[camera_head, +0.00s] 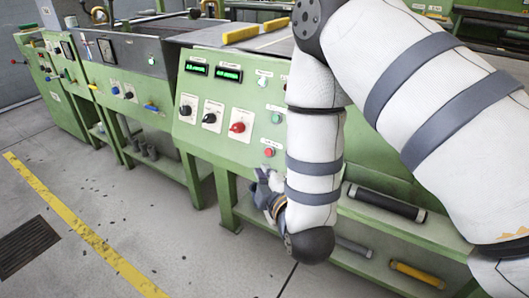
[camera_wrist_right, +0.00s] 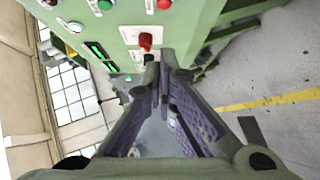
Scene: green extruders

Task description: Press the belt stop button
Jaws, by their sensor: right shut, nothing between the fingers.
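A green sloped control panel (camera_head: 225,125) stands at the middle of the head view. A small red button (camera_head: 269,152) sits low on it at the right; it appears to be the red button at the top of the wrist view (camera_wrist_right: 164,4). The labels are too small to read, so I cannot tell which control is the belt stop. My right gripper (camera_head: 263,174) is shut and empty, just below that red button. In the wrist view its fingertips (camera_wrist_right: 163,56) meet in front of the panel, near a red knob (camera_wrist_right: 145,41). My left gripper is not in view.
The panel also has a red knob (camera_head: 238,127), black knobs (camera_head: 210,117), a green button (camera_head: 276,118) and two lit displays (camera_head: 228,74). A shelf with rollers (camera_head: 385,203) lies below at the right. The floor (camera_head: 130,205) at the left is open.

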